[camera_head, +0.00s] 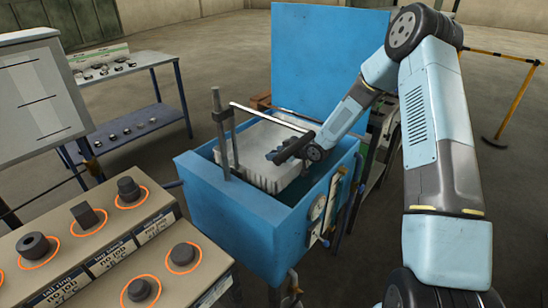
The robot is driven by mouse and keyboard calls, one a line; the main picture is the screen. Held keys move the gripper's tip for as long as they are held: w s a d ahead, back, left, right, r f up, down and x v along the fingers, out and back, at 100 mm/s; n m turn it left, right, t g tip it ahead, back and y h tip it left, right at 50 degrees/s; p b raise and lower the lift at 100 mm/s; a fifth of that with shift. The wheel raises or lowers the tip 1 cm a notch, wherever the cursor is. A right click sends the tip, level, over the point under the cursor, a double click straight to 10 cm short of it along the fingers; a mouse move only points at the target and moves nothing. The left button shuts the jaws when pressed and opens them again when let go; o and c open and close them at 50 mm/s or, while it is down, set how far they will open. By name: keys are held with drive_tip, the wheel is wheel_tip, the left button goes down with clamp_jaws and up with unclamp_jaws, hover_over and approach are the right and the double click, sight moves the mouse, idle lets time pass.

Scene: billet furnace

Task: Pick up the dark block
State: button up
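A dark block (87,215) with flat sides stands on the sloped tan rack at the left, inside an orange ring mark. My arm comes in from the right, and my gripper (276,156) is over the pale white insert inside the open blue box (235,215). The gripper is far to the right of the block on the rack. The fingers are small and dark here; I cannot tell whether they are open or shut, or whether anything is between them.
The tan rack (110,250) also holds a dark ring piece (34,246), a dark cylinder (128,189) and other round dark pieces in orange rings. A metal post (220,130) and a crossbar stand at the box. The raised blue lid (325,60) is behind. A parts table (125,128) is at back left.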

clamp_jaws()
idle(0.4)
